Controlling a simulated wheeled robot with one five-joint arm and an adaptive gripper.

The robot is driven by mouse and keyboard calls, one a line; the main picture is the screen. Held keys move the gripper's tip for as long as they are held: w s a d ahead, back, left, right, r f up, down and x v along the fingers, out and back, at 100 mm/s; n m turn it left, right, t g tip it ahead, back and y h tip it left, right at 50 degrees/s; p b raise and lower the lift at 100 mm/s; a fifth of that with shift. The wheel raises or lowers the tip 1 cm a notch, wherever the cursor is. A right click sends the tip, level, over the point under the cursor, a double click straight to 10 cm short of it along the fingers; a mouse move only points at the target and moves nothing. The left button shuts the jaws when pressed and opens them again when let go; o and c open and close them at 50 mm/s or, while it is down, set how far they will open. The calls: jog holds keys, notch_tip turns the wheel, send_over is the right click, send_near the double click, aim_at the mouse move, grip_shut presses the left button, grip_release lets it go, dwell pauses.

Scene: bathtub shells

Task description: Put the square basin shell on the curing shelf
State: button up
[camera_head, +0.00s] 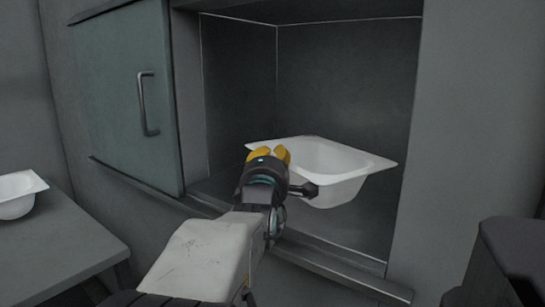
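The white square basin shell (345,165) is in the opening of a grey recess, its rim up and slightly tilted. My gripper (268,154), with yellow fingertips, is at the near left edge of its rim. The fingers seem to meet the rim, but my gripper's body hides the contact, so I cannot tell how far they are closed. The curing shelf appears to be the recess, with its floor (372,236) below the basin. The basin's underside looks above that floor.
A sliding door (105,100) with a handle (148,103) stands to the left of the opening. A ledge (340,268) runs along the front. Another white basin (18,194) sits on a grey table (60,245) at left. A dark object (512,255) stands at lower right.

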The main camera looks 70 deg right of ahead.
jog(key=o, duration=0.4)
jog(key=shift+c, duration=0.2)
jog(key=v, duration=1.2)
jog(key=shift+p, duration=0.3)
